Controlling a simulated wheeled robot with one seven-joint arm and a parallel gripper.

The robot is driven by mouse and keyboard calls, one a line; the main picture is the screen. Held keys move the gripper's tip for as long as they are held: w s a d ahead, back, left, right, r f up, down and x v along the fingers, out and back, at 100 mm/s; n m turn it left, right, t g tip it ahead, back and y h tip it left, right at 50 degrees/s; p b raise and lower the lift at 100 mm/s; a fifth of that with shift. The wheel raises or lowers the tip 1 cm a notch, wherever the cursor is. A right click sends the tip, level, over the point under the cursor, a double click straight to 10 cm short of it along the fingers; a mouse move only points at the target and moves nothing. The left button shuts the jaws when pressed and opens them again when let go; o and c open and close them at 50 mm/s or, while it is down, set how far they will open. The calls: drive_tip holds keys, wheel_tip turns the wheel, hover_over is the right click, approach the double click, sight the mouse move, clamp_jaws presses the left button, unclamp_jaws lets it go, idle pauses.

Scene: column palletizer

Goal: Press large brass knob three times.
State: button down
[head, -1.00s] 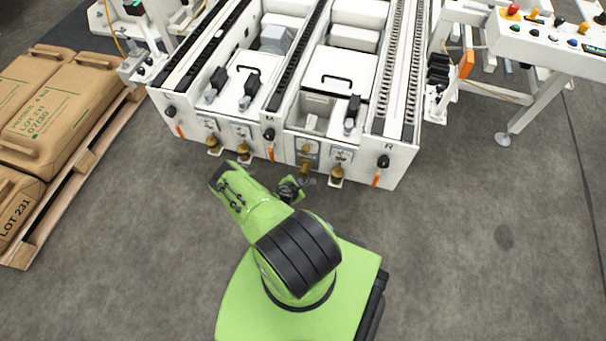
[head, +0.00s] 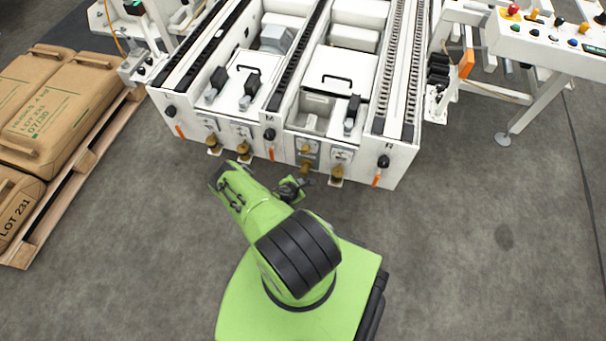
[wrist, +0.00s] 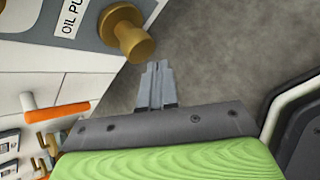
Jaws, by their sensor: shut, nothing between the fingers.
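A large brass knob (wrist: 126,34) with a wide round end stands out from a white panel in the wrist view, beside a label that starts "OIL PU". In the head view a brass knob (head: 305,167) sits on the front of the white machine, just beyond my gripper (head: 303,183). My gripper's fingers (wrist: 157,70) are shut and empty in the wrist view.
Other brass knobs (head: 336,172) (head: 243,148) line the machine's front. An orange handle (wrist: 57,112) sticks out to the left in the wrist view. A pallet with brown sacks (head: 60,105) is at left. A control panel (head: 550,40) is at upper right. The grey floor at right is clear.

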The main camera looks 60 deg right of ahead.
sight(303, 174)
idle(0.3)
drive_tip(key=shift+d, duration=0.4)
drive_tip(key=shift+w+d, duration=0.25)
drive_tip(key=shift+d, duration=0.9)
idle(0.8)
drive_tip(key=shift+a, duration=0.1)
drive_tip(key=shift+s+a, duration=0.15)
drive_tip(key=shift+a, duration=0.6)
drive_tip(key=shift+s+a, duration=0.1)
drive_tip(key=shift+a, duration=0.6)
